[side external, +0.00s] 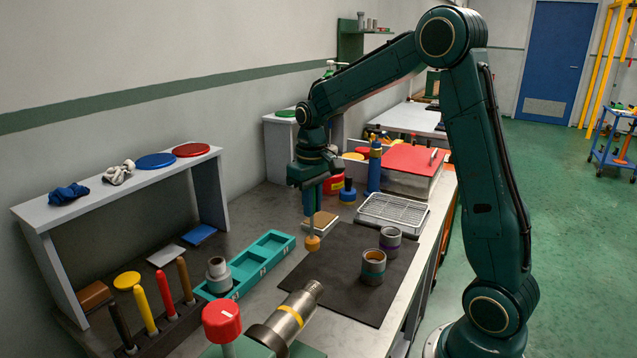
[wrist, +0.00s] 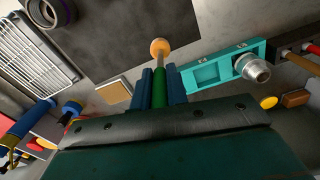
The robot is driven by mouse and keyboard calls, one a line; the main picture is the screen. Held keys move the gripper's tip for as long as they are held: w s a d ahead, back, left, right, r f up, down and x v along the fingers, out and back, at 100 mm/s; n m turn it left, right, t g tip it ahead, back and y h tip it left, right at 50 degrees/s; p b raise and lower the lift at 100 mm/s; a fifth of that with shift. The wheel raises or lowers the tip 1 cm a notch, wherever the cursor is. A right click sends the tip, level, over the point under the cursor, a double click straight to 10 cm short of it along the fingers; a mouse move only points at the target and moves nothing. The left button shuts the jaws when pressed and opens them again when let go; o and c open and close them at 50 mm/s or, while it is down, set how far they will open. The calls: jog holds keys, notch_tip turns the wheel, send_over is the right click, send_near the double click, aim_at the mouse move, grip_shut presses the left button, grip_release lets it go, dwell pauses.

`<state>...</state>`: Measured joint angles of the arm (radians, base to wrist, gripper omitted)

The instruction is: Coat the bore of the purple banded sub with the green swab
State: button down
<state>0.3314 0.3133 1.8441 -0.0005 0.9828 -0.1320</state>
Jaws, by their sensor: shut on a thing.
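My gripper (side external: 309,206) is shut on the green swab, pointing down above the bench. In the wrist view the swab's green handle (wrist: 160,88) sits between the two blue fingers, and its round tan head (wrist: 160,47) sticks out past them. The head (side external: 313,243) also shows in the side view, above the edge of the dark mat and left of the subs. The purple banded sub (side external: 390,243) stands upright on the mat, apart from the swab. A ring at the wrist view's top left (wrist: 50,12) seems to be this sub.
A yellow-banded pipe (side external: 291,318) lies in the vise at the front. A teal tray (side external: 262,262), a wire rack (side external: 393,212) and blue bottle (side external: 374,170) surround the dark mat (side external: 335,281).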

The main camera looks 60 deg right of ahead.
jog(key=s+d+r+m, duration=0.2)
jog(key=s+d+r, duration=0.2)
jog(key=s+d, duration=0.3)
jog(key=s+d+r+m, duration=0.1)
jog(key=s+d+r, duration=0.4)
jog(key=s+d, duration=0.2)
jog(key=shift+s+d+m, duration=0.25)
jog(key=shift+d+m, duration=0.15)
jog(key=shift+d, duration=0.75)
jog(key=shift+f, duration=0.25)
notch_tip(320, 180, down, 7)
jog(key=shift+f, duration=2)
dwell(2.2)
jog(key=shift+r+n, duration=0.1)
jog(key=shift+n, duration=0.3)
